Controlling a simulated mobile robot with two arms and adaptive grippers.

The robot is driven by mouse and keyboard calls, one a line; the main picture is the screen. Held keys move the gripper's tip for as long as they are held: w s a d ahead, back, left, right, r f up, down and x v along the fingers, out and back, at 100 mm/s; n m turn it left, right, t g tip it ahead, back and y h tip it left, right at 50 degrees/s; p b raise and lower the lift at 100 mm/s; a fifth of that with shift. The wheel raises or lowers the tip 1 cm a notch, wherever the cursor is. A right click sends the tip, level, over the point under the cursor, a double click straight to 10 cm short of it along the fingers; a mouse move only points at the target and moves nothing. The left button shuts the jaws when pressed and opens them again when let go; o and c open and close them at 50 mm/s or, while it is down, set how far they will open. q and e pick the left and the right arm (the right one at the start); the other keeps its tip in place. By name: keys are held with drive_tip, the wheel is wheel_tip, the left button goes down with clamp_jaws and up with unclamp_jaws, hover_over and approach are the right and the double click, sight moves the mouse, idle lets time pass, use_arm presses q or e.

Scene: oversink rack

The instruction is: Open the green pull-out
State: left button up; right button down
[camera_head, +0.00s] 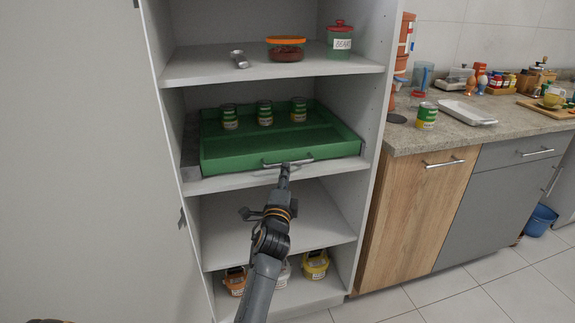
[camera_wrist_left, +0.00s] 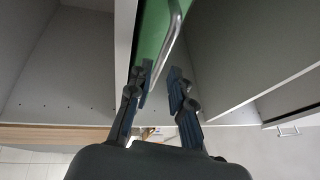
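The green pull-out (camera_head: 230,160) is a shallow tray on the middle shelf of the tall cabinet. It sits within the cabinet, its front close to the shelf's front edge. Its metal bar handle (camera_head: 288,162) is on the front panel; the handle (camera_wrist_left: 174,32) also shows in the left wrist view, with the green front (camera_wrist_left: 150,35) beside it. My left gripper (camera_head: 285,172) is at the handle from below and in front. In the left wrist view the left gripper (camera_wrist_left: 160,78) has its fingers apart, with the handle's end near the fingertips; contact is unclear. My right gripper is not in view.
Several cans, including one (camera_head: 265,113), stand at the back of the pull-out. The shelf above holds a scoop (camera_head: 238,59), a food box (camera_head: 286,49) and a jar (camera_head: 340,40). Tubs (camera_head: 315,265) sit below. A wooden-front counter (camera_head: 415,210) stands right of the cabinet.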

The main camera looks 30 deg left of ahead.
use_arm(q)
drive_tip(key=x, duration=0.5)
clamp_jaws()
